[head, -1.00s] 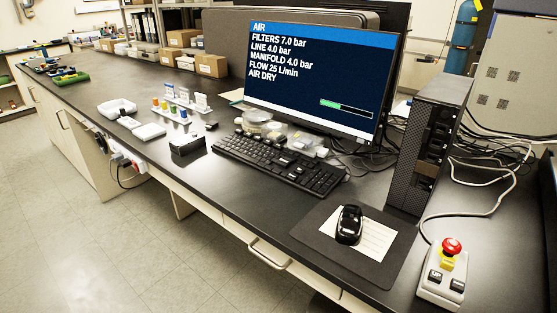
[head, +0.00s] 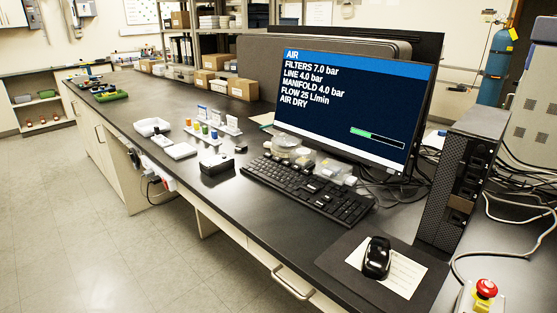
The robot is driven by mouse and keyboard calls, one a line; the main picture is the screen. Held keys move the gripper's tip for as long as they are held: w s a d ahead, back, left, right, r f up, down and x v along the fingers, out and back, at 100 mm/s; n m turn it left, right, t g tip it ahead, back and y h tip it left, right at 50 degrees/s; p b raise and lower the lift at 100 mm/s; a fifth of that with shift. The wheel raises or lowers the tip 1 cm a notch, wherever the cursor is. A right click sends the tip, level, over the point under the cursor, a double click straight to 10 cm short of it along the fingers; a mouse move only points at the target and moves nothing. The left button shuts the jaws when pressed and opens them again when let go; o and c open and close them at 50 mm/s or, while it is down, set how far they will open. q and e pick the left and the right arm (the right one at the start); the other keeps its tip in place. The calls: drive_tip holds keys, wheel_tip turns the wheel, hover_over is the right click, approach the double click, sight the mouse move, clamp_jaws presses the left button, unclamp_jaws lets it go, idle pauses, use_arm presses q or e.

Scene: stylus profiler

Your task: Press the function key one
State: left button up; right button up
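A black keyboard (head: 305,188) lies on the dark bench in front of the monitor. Its function keys are along the far row, but single keys are too small to tell apart. The monitor (head: 350,106) shows an "AIR" page with filter, line, manifold and flow values, the words "AIR DRY" and a partly green bar. Neither of my grippers is in the head view.
A black mouse (head: 377,257) rests on paper on a dark mat (head: 336,262). A computer tower (head: 462,185) stands right of the monitor. A control box with a red button (head: 486,289) is at the lower right. Small containers (head: 290,142) sit behind the keyboard.

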use_arm(q)
drive_tip(key=shift+c, duration=0.2)
clamp_jaws()
idle(0.6)
idle(1.0)
